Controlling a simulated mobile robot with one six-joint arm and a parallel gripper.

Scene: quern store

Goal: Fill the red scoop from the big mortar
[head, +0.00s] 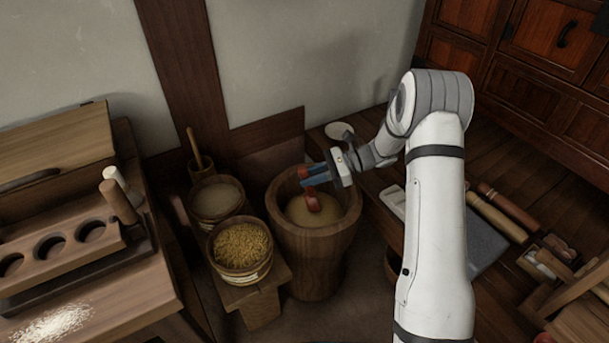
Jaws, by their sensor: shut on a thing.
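The big mortar (281,218) is a tall wooden tub in the middle of the head view, with pale yellowish material (299,215) inside. My gripper (314,176) reaches in from the right over the mortar's opening. It is shut on the red scoop (313,202), whose red part points down into the mortar close to the material. I cannot tell whether the scoop touches the material or holds any of it. Part of the scoop is hidden by the blue fingers.
Left of the mortar, a tub of yellow grain (240,245) and a tub of pale material (216,199) stand on a low wooden stand (262,290). A bench (110,300) with a holed rack fills the left. A white bowl (339,131) sits behind. Rollers (497,217) lie at the right.

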